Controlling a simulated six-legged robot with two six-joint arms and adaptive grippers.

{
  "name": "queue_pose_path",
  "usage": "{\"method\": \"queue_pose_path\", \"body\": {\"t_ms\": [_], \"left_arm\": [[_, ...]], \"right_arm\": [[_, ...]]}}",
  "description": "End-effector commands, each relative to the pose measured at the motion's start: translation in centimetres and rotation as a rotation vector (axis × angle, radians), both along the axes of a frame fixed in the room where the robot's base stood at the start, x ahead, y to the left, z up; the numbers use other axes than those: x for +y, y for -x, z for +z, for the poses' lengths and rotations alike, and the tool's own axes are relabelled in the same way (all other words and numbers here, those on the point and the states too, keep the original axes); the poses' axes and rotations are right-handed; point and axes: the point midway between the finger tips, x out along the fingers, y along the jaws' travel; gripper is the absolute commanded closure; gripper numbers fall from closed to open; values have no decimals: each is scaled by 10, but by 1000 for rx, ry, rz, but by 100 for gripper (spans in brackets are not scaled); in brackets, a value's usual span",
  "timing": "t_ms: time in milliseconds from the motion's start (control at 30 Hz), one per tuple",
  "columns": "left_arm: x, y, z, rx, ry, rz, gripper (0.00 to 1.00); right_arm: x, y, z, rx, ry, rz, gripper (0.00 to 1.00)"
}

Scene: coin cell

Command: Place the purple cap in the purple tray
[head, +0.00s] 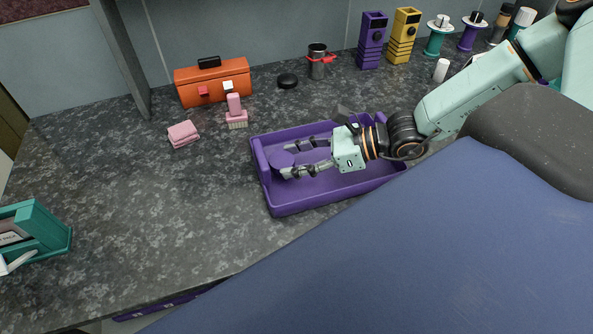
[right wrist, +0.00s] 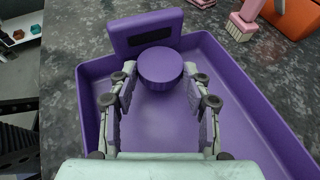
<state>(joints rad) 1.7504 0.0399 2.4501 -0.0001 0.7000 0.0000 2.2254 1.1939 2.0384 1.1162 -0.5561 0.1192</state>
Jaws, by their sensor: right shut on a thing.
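The purple tray (head: 330,192) lies on the dark speckled counter, and it also fills most of the right wrist view (right wrist: 262,120). My right gripper (head: 289,162) reaches into the tray from the right, with its fingers near the tray's left end wall. It is shut on the purple cap (right wrist: 160,64), a round ribbed cap held between the fingertips in the right wrist view. In the head view the cap (head: 281,158) shows at the fingertips, inside the tray's outline. I cannot tell whether the cap touches the tray floor. My left gripper is not in view.
Behind the tray stand a pink brush (head: 236,112), a pink folded cloth (head: 183,134), an orange toolbox (head: 213,82), a black disc (head: 287,80) and a dark cup (head: 317,64). A teal holder (head: 38,230) stands at the left edge.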

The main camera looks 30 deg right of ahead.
Motion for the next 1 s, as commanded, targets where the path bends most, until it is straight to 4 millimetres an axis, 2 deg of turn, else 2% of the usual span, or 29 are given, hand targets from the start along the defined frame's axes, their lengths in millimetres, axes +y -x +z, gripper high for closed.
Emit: {"method": "queue_pose_path", "body": {"t_ms": [33, 233, 733, 767, 1000], "left_arm": [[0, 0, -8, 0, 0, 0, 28], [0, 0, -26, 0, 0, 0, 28], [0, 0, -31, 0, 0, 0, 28], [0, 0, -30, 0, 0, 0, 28], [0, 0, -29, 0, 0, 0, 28]], "right_arm": [[0, 0, -9, 2, 1, 1, 64], [0, 1, -32, 2, 1, 2, 64], [0, 0, -37, 0, 0, 0, 64], [0, 0, -36, 0, 0, 0, 49], [0, 0, -36, 1, 1, 0, 28]]}}
